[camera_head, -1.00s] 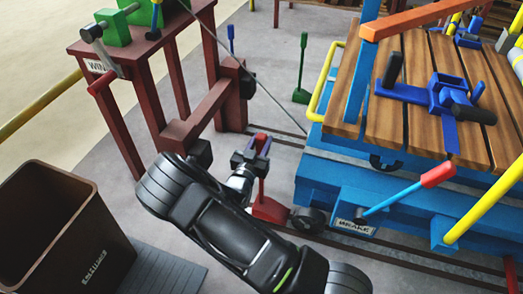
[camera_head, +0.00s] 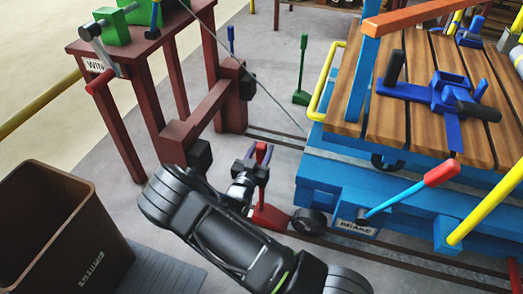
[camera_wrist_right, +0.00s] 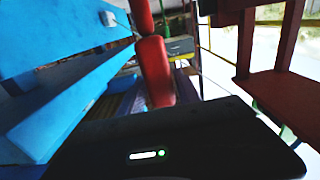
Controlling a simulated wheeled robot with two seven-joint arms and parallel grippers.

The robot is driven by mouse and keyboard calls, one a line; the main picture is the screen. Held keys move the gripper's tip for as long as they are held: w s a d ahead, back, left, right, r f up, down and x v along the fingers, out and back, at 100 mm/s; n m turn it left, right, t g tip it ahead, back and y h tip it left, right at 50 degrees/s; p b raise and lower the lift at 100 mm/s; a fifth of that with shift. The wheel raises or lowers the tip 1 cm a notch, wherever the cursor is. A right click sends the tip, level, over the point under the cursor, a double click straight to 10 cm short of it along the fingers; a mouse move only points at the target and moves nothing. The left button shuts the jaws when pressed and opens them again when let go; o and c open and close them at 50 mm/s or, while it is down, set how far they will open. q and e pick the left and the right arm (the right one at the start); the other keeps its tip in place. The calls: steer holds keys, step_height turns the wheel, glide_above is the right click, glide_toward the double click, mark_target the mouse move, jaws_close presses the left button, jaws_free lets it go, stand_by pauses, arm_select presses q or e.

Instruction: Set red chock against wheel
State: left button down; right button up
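The red chock (camera_head: 268,216) stands upright on the floor at the rail, just left of the cart's dark wheel (camera_head: 308,222). Its base looks very close to the wheel; I cannot tell whether they touch. My right gripper (camera_head: 256,166) is at the chock's upright handle, with its fingers beside or around it. Whether they are shut on it is unclear. In the right wrist view the red upright (camera_wrist_right: 155,70) stands straight ahead, beyond my dark gripper body. My left gripper is not in view.
The blue cart (camera_head: 330,180) with a plank deck and red-tipped brake lever (camera_head: 438,174) stands at right. A dark red winch stand (camera_head: 122,130) is at left, with a taut cable running to the cart. A brown bin (camera_head: 60,230) stands at lower left.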

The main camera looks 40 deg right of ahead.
steer(key=shift+o, duration=1.2)
steer(key=shift+r, duration=0.2)
steer(key=p+v, duration=0.2)
steer(key=v, duration=1)
steer(key=shift+p, duration=0.4)
